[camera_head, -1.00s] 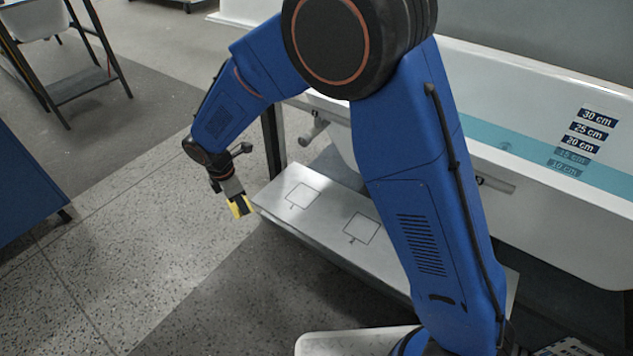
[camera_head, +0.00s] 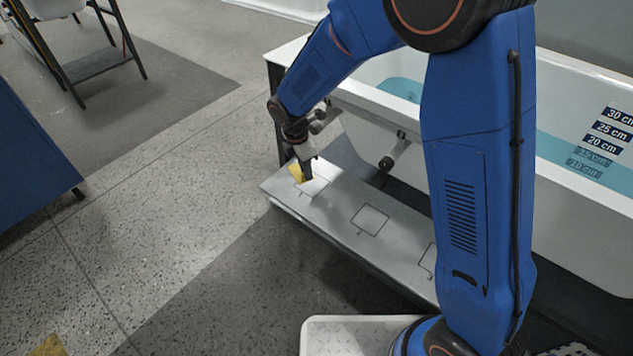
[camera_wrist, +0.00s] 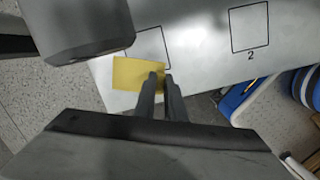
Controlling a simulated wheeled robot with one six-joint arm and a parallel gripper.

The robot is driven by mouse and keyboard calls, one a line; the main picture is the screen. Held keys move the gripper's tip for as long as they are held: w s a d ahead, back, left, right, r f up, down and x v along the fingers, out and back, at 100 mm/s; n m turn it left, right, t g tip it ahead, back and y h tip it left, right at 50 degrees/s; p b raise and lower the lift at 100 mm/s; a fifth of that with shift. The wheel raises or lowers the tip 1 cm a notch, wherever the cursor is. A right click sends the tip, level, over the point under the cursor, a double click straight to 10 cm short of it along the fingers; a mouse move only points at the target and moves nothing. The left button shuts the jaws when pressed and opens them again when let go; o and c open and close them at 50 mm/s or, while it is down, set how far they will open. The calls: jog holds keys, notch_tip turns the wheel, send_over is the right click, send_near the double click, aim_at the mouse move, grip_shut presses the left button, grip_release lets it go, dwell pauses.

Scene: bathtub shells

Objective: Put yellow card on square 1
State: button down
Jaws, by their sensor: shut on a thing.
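The yellow card (camera_head: 295,172) is in my gripper (camera_head: 307,172), over the far left end of a grey metal shelf. The outlined square at that end, square 1 (camera_head: 316,187), lies under the card and fingers and is partly hidden. In the wrist view the card (camera_wrist: 132,74) is gripped at its right end by my gripper (camera_wrist: 161,76) and overlaps the lower part of the square's outline (camera_wrist: 165,46). This square's number is hidden there. I cannot tell whether the card touches the shelf.
Square 2 (camera_head: 370,220) is empty, to the right on the shelf (camera_head: 338,218). Another square is partly behind my arm. A white bathtub (camera_head: 567,180) with blue water stands behind the shelf. Speckled floor (camera_head: 150,200) is open at left. A yellow patch (camera_head: 50,346) marks the floor.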

jog(key=shift+w+d+f, duration=0.25)
jog(key=shift+d+f, duration=0.3)
jog(key=shift+d, duration=0.05)
jog(key=shift+w+d+f, duration=0.25)
jog(key=shift+d+f, duration=0.25)
jog(key=shift+d, duration=0.1)
jog(key=shift+d+f, duration=0.15)
jog(key=shift+f, duration=2.1)
jog(key=shift+w+d+f, duration=0.2)
jog(key=shift+d, duration=0.05)
jog(key=shift+f, duration=0.1)
jog(key=c, duration=1.8)
grip_release()
jog(key=r, duration=0.4)
jog(key=a+r, duration=0.1)
jog(key=r, duration=0.3)
jog(key=s+r, duration=0.1)
jog(key=r, duration=0.3)
jog(key=shift+a, duration=0.3)
